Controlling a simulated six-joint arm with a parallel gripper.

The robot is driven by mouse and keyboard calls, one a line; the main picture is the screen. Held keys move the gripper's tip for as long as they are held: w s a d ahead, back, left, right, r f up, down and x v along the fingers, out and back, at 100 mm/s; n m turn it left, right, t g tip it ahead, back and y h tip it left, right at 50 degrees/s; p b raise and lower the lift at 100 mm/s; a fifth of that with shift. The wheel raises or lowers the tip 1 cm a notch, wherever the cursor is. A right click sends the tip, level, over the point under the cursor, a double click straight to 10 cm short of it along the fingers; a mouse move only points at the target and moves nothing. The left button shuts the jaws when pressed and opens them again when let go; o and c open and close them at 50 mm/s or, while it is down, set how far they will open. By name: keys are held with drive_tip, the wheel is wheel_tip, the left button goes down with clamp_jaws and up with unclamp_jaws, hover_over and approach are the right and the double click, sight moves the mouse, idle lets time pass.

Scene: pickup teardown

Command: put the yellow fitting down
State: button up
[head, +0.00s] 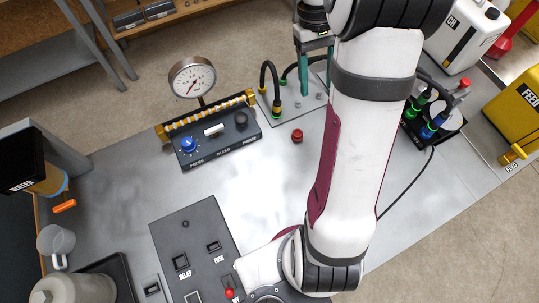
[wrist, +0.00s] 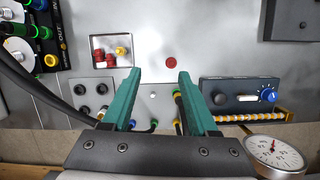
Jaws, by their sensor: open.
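A small yellow fitting (wrist: 121,51) lies in a shallow square tray (wrist: 93,43), at the tray's right side, beside red fittings (wrist: 107,60). In the head view my arm hides that tray. My gripper (wrist: 154,75) is open, with its two teal fingers well apart and nothing held between them. The yellow fitting is beyond the left fingertip, clear of the fingers. In the head view my gripper (head: 314,78) is at the back of the bench, above a small panel with hose ends.
A loose red cap (head: 297,135) lies on the bare bench, also seen in the wrist view (wrist: 171,62). Black hoses (head: 271,85) stand close to my fingers. A dark control box (head: 215,134) and a gauge (head: 192,77) are to the left in the head view.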

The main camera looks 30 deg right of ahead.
drive_tip(key=s+a+r+m+t, duration=0.1)
drive_tip(key=s+a+r, duration=0.1)
drive_tip(key=s+a, duration=0.35)
drive_tip(key=s+a+r+m+t, duration=0.1)
drive_tip(key=s+a+r, duration=0.1)
drive_tip(key=a, duration=0.7)
drive_tip(key=s+a+f+m+t+y, duration=0.1)
drive_tip(key=s+a+f+m, duration=0.1)
drive_tip(key=s+a, duration=0.4)
drive_tip(key=s, duration=0.3)
drive_tip(key=shift+s+a+y, duration=0.15)
drive_tip(key=shift+a+y, duration=0.1)
drive_tip(key=shift+y, duration=0.15)
